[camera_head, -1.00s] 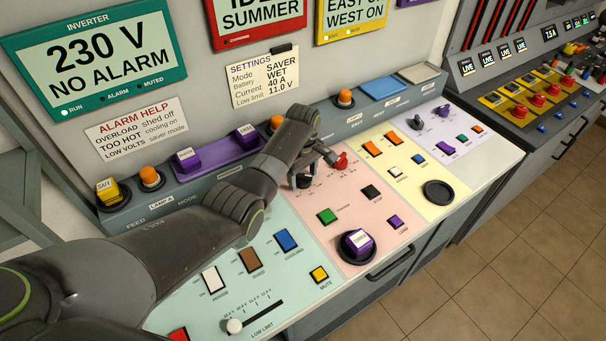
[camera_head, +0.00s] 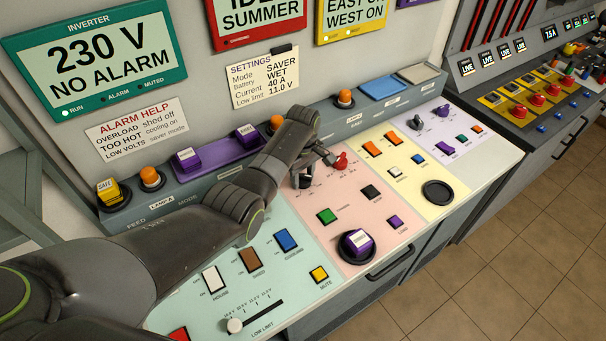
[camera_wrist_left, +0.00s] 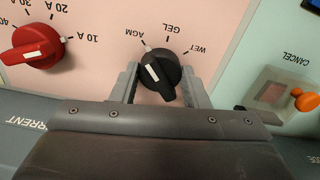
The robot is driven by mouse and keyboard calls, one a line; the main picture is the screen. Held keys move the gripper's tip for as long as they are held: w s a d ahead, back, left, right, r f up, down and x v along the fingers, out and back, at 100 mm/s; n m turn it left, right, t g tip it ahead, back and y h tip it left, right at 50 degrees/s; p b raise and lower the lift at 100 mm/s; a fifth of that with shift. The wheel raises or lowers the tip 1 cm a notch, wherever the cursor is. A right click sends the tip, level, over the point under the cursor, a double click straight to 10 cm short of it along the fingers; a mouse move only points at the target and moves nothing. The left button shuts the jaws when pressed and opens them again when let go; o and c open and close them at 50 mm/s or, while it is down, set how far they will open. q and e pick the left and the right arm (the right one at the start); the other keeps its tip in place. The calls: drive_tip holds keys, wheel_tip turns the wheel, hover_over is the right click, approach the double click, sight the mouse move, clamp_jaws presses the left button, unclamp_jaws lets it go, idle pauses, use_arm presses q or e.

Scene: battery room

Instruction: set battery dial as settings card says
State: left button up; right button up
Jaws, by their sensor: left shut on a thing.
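The black battery dial (camera_wrist_left: 160,76) sits on the pink panel, with AGM, GEL and WET printed around it. Its pointer end is towards the AGM mark. My left gripper (camera_wrist_left: 162,88) has one finger on each side of the dial and is shut on it. In the head view, my left gripper (camera_head: 314,168) is over the back of the pink panel, and the dial (camera_head: 304,182) is partly hidden by it. The settings card (camera_head: 264,78) on the wall reads Mode SAVER, Battery WET, Current 40 A, Low limit 11.0 V. My right gripper is not in view.
The red current dial (camera_wrist_left: 32,46) is close beside the battery dial; it also shows in the head view (camera_head: 342,161). An orange knob (camera_wrist_left: 306,100) is on the other side, by CANCEL. A green button (camera_head: 326,216) and black button (camera_head: 371,192) stand in front.

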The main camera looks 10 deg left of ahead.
use_arm(q)
drive_tip(key=m+p, duration=0.1)
drive_tip(key=m, duration=0.2)
drive_tip(key=shift+r+m+p, duration=0.15)
drive_tip(key=shift+m+p, duration=0.2)
drive_tip(key=shift+m, duration=0.05)
drive_tip(key=m+p, duration=0.1)
drive_tip(key=m, duration=0.3)
drive_tip(key=m+p, duration=0.1)
drive_tip(key=m, duration=0.4)
drive_tip(key=shift+m, duration=2.3)
drive_tip(key=o, duration=1)
drive_tip(key=shift+p, duration=0.3)
